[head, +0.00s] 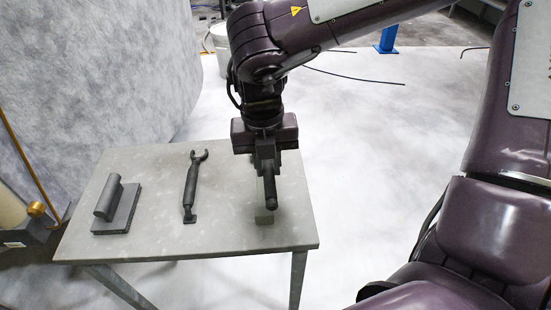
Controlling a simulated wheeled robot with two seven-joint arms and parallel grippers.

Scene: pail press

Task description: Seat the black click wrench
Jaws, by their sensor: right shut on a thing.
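My right gripper (266,158) points down over the right part of the grey table and is shut on a dark rod-like tool, which I take to be the black click wrench (270,190). Its round-ended handle points toward the camera; its far end is hidden by the gripper. I cannot tell whether the tool touches the block. My left gripper is not in view.
The table (155,240) also carries a dark fork-headed tool (191,185) left of the gripper and a dark plate with a cylindrical grip (115,208) farther left. A brass-knobbed fixture (36,209) stands beyond the left edge. The tabletop between these things is clear.

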